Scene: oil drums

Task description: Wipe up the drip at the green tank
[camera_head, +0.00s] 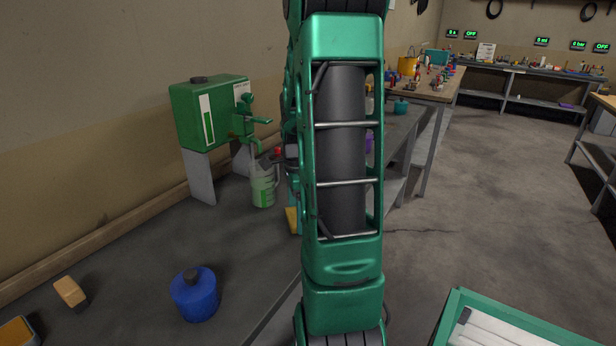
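The green tank (210,112) stands on grey legs at the left, on a dark bench by the wall. It has a pale level strip and a green tap (250,118) on its right side. A clear jug (263,186) with pale green contents stands below the tap. My gripper (268,160) shows as dark parts at the jug's upper right, mostly hidden behind my green arm. I cannot tell whether it touches the jug or how far its fingers are apart. An orange-tan block, perhaps a sponge (70,291), lies at the front left. I cannot make out a drip.
A blue container with a dark cap (195,295) stands at the bench front. A yellow item (293,220) is partly hidden by my arm. A yellow-topped dark item (17,332) is at the lower left corner. A cluttered wooden-topped bench (440,88) stands behind; open floor lies right.

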